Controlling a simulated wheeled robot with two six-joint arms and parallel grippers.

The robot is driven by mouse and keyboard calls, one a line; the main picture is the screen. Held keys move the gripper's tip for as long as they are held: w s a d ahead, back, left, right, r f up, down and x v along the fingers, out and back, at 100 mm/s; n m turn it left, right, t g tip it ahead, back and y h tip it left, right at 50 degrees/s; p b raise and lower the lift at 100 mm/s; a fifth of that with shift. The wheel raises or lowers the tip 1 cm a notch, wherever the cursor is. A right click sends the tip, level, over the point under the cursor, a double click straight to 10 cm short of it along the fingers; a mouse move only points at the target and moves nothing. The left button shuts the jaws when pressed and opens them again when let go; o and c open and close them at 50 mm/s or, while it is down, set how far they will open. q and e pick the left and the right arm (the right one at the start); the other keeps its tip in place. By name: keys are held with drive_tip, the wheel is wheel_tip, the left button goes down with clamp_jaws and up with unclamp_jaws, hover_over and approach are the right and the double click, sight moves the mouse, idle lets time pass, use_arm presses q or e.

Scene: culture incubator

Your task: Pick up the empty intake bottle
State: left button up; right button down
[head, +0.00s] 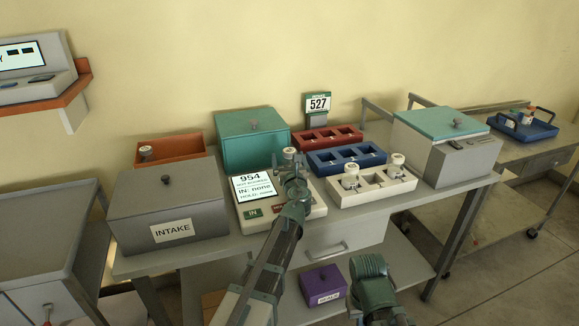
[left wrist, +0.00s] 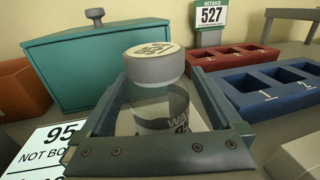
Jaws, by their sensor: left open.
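A bottle with a grey cap (left wrist: 153,66) stands upright between the two fingers of my left gripper (left wrist: 165,115) in the left wrist view. Its clear body carries a dark, partly hidden label, and the cap top has printed characters. In the head view the bottle's cap (head: 289,152) shows just beyond my left gripper (head: 295,180), at the white station (head: 312,209). The left gripper is open around the bottle; whether either finger touches it cannot be told. The bottle's base is hidden. Part of my right arm shows at the lower edge, but its gripper does not.
The station screen (head: 250,186) reads 954. A grey INTAKE box (head: 168,205), orange bin (head: 180,149), teal box (head: 250,138), red rack (head: 328,138) and blue rack (head: 347,158) surround it. A white rack (head: 372,188) holds bottles. The 527 sign (head: 317,103) stands behind.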

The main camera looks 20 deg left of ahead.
sight(289, 148)
use_arm(q)
drive_tip(key=c, duration=1.6)
drive_tip(key=shift+o, duration=0.2)
drive_tip(key=shift+r, duration=0.15)
wheel_tip(289, 148, up, 3)
drive_tip(key=p, duration=0.3)
drive_tip(key=shift+r, duration=0.15)
drive_tip(key=shift+s+d+r+p, duration=0.15)
drive_tip(key=shift+s+r+p, duration=0.15)
drive_tip(key=shift+p, duration=0.25)
drive_tip(key=w+d+v, duration=0.1)
drive_tip(key=d+v, duration=0.2)
drive_tip(key=v, duration=1.2)
drive_tip(key=shift+r+p, duration=0.45)
drive_tip(key=shift+r, duration=0.1)
wheel_tip(289, 148, up, 11)
drive_tip(key=p, duration=1.1)
